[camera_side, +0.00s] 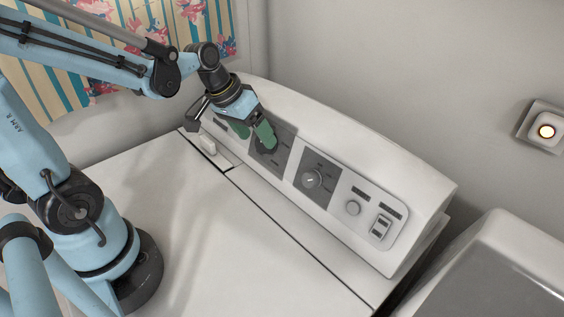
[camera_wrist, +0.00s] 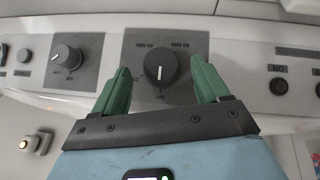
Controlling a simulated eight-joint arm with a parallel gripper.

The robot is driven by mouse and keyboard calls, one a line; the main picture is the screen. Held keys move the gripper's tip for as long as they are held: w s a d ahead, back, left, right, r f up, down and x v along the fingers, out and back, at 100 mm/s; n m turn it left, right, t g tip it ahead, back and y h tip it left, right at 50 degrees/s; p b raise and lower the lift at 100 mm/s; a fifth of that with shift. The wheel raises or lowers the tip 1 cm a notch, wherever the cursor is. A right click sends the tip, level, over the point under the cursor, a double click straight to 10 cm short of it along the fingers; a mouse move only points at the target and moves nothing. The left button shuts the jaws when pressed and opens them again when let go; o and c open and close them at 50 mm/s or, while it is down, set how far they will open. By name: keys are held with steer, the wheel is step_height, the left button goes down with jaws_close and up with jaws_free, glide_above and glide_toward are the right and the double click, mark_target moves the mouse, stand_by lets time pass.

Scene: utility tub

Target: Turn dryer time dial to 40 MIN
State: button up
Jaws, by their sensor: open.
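The time dial (camera_wrist: 160,67) is a round black knob on a dark grey square plate in the wrist view. Its white pointer line runs down from the middle in that view. In the side view my gripper (camera_side: 254,134) is over the left dark plate of the dryer panel (camera_side: 335,205). The green fingers hide most of the dial there.
A lit wall button (camera_side: 546,132) is at the far right. The white dryer top (camera_side: 240,240) is clear.

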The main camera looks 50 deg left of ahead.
mark_target(260, 147)
steer(key=shift+x, duration=1.2)
steer(key=c, duration=1)
steer(key=shift+c, duration=0.2)
